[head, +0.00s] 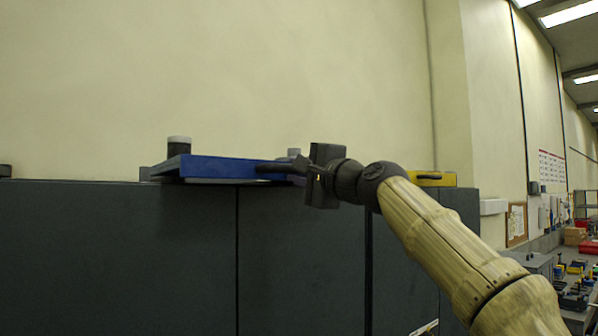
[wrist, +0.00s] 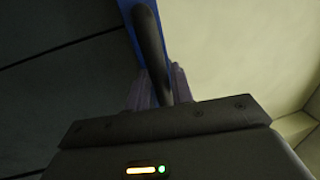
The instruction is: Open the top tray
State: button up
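The blue top tray (head: 215,168) lies on the dark cabinets, low and flat, with a dark handle (head: 268,168) at its right end. My gripper (head: 300,168) is at that handle, coming in from the right. In the wrist view, the curved dark handle (wrist: 150,45) runs down from the blue tray edge (wrist: 126,12) between the two greyish fingers of my gripper (wrist: 163,90). The fingers lie close against both sides of it, with no clear gap. The lower end of the handle is hidden behind the gripper body.
Dark grey cabinets (head: 120,255) fill the space below the tray. A dark cylinder with a pale top (head: 179,146) stands behind the tray. A yellow case (head: 440,179) sits on the cabinets at right, behind my arm. A pale wall (head: 220,70) rises behind.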

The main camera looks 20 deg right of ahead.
jog(key=b+v, duration=1.3)
jog(key=v, duration=0.4)
jog(key=shift+s, duration=0.2)
jog(key=shift+f, duration=0.1)
